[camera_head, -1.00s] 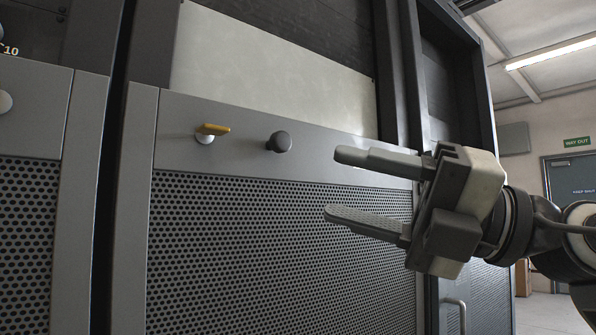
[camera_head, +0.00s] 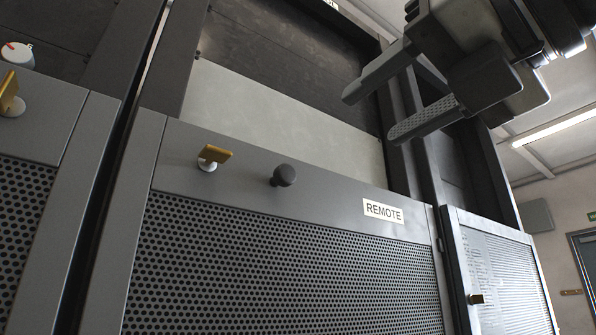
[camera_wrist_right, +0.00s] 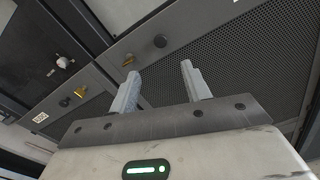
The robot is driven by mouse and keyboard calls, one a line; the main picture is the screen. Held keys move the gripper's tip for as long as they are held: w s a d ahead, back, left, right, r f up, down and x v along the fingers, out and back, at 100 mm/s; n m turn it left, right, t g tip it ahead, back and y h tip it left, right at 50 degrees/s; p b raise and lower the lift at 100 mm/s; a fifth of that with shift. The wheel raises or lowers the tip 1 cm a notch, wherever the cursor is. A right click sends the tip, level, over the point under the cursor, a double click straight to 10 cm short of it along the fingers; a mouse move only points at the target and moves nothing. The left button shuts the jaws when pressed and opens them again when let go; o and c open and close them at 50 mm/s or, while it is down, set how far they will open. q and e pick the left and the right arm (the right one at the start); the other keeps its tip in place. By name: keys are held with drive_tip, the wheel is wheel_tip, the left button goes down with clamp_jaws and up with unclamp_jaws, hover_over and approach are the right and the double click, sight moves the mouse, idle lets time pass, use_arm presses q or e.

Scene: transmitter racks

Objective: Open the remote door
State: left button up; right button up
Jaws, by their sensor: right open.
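The remote door (camera_head: 285,270) is a grey panel with perforated mesh and a white REMOTE label (camera_head: 383,212) at its upper right. It looks shut. On its top strip are a yellow latch (camera_head: 214,156) on a white base and a dark round knob (camera_head: 284,175). In the right wrist view the knob (camera_wrist_right: 160,41) and the yellow latch (camera_wrist_right: 128,60) lie beyond the fingers. My right gripper (camera_head: 372,107) is open and empty, above and to the right of the knob, apart from the door. My left gripper is not in view.
A neighbouring grey panel with its own yellow latch (camera_head: 10,92) stands at the left. A mesh panel (camera_head: 500,275) with a small handle stands at the right. Dark rack frames rise above the door. A teal door (camera_head: 586,258) shows at the far right.

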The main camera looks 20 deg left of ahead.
sight(289, 172)
drive_tip(key=p+x, duration=0.2)
drive_tip(key=x, duration=1.2)
drive_tip(key=shift+p, duration=0.4)
drive_tip(key=shift+w+a, duration=0.15)
drive_tip(key=shift+a, duration=0.1)
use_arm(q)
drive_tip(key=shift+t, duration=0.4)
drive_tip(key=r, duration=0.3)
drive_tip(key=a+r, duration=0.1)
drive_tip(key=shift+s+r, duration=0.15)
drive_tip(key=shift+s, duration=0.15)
use_arm(e)
drive_tip(key=shift+w, duration=0.1)
drive_tip(key=shift+c, duration=0.3)
clamp_jaws()
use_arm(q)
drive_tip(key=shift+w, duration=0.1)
